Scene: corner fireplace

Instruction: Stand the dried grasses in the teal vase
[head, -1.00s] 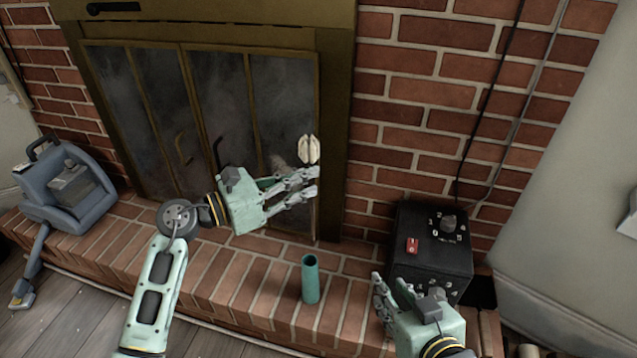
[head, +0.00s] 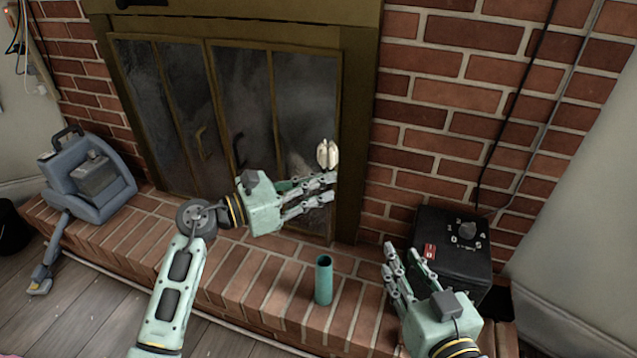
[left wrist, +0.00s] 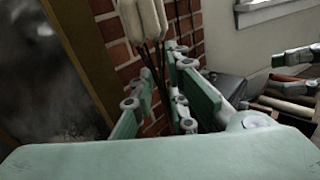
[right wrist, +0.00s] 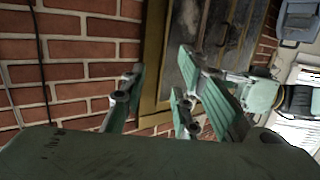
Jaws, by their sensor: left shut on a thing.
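The dried grasses (head: 327,154) show as pale cream heads just above my left gripper's fingertips. Their heads (left wrist: 142,18) and thin dark stems show between the fingers in the left wrist view. My left gripper (head: 325,190) is shut on the stems, with the heads pointing up. The teal vase (head: 323,280) stands upright on the brick hearth, open at the top, below my left gripper and apart from it. The lower ends of the stems are hidden in the head view. My right gripper (head: 405,265) is open and empty, right of the vase.
A black box with a dial (head: 452,250) stands on the hearth behind my right gripper. A blue-grey machine (head: 88,178) sits at the hearth's left end. Glass fireplace doors (head: 230,120) stand behind my left gripper. The brick hearth (head: 265,300) is clear around the vase.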

